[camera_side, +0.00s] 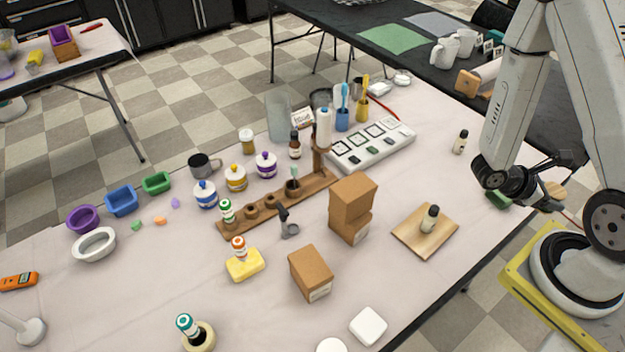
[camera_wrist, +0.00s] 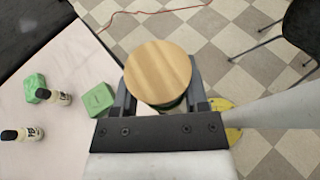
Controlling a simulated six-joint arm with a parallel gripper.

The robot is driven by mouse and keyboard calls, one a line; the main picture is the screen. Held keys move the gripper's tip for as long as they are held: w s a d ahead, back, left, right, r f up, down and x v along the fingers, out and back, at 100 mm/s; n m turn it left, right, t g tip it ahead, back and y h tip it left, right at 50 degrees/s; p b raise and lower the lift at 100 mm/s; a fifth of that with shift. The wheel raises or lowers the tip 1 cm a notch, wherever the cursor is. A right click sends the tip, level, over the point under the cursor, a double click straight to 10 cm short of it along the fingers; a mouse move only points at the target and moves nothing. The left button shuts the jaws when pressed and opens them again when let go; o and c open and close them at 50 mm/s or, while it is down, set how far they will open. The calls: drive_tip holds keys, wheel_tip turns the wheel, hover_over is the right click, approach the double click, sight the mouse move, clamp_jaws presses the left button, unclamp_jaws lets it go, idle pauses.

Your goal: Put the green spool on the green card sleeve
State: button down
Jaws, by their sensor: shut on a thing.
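My gripper (camera_wrist: 160,90) is shut on the green spool, whose round pale wooden end (camera_wrist: 158,72) faces the wrist camera. A little green shows under this disc. In the side view my gripper is at the right edge of the table, and the wooden end (camera_side: 554,190) shows partly behind my arm. A green, box-like block (camera_wrist: 98,99), which may be the green card sleeve, lies on the table left of the spool in the wrist view. A green piece (camera_side: 497,200) shows below my gripper in the side view, partly hidden.
A small dark-capped bottle (camera_side: 460,142) stands near my gripper. Another stands on a wooden board (camera_side: 410,245). Cardboard boxes (camera_side: 352,200), a wooden rack (camera_side: 262,212) and a white tray (camera_side: 345,160) occupy the middle. The table ends beside my gripper, with floor beyond.

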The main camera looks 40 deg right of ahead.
drive_tip(key=shift+w+d+f+n+t+h, duration=0.2)
drive_tip(key=shift+w+d+n+t+h, duration=0.2)
drive_tip(key=shift+d+n+t, duration=0.25)
drive_tip(key=shift+w+d+f+n+t+h, duration=0.15)
drive_tip(key=shift+w+d+n+t+h, duration=0.2)
drive_tip(key=shift+d+n+t, duration=0.3)
drive_tip(key=shift+d, duration=0.1)
hover_over(502, 195)
drive_tip(key=d, duration=0.2)
drive_tip(key=shift+w+a+f, duration=0.1)
drive_tip(key=shift+f, duration=2.25)
drive_tip(key=shift+a+f, duration=0.1)
drive_tip(key=shift+f, duration=2.25)
drive_tip(key=shift+w+d+f, duration=0.15)
drive_tip(key=shift+d+f, duration=0.05)
drive_tip(key=shift+f, duration=1.65)
drive_tip(key=shift+f, duration=0.1)
